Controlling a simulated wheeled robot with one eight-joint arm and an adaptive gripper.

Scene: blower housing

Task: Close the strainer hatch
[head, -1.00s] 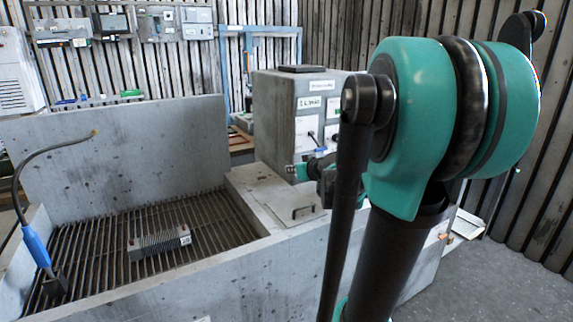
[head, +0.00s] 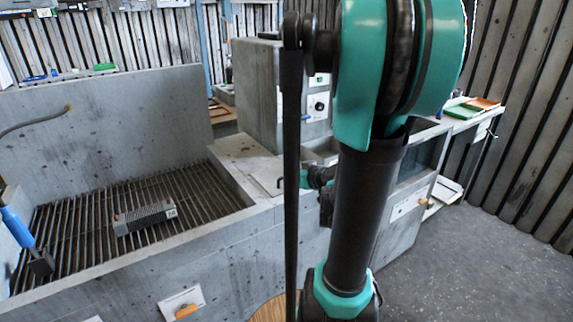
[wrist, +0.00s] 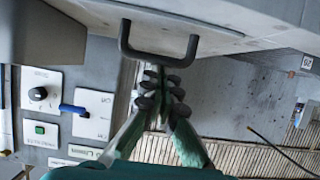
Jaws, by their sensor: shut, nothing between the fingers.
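The strainer hatch appears as a flat grey lid (head: 258,168) with a black handle (head: 280,183) on the counter beside the grating. In the head view it looks level with the counter, though my arm hides its right side. In the wrist view the U-shaped black handle (wrist: 158,52) stands out from a grey surface at the top. My gripper (wrist: 161,80) is shut and empty, its fingertips just below the handle in that picture. I cannot tell whether they touch it. In the head view my gripper (head: 304,179) is partly hidden behind my arm, right of the handle.
A grey control box (head: 258,90) stands behind the lid; its panel (wrist: 68,110) with a knob and blue lever is left in the wrist view. A finned block (head: 145,217) lies on the grating (head: 85,225). Open floor (head: 470,265) is at right.

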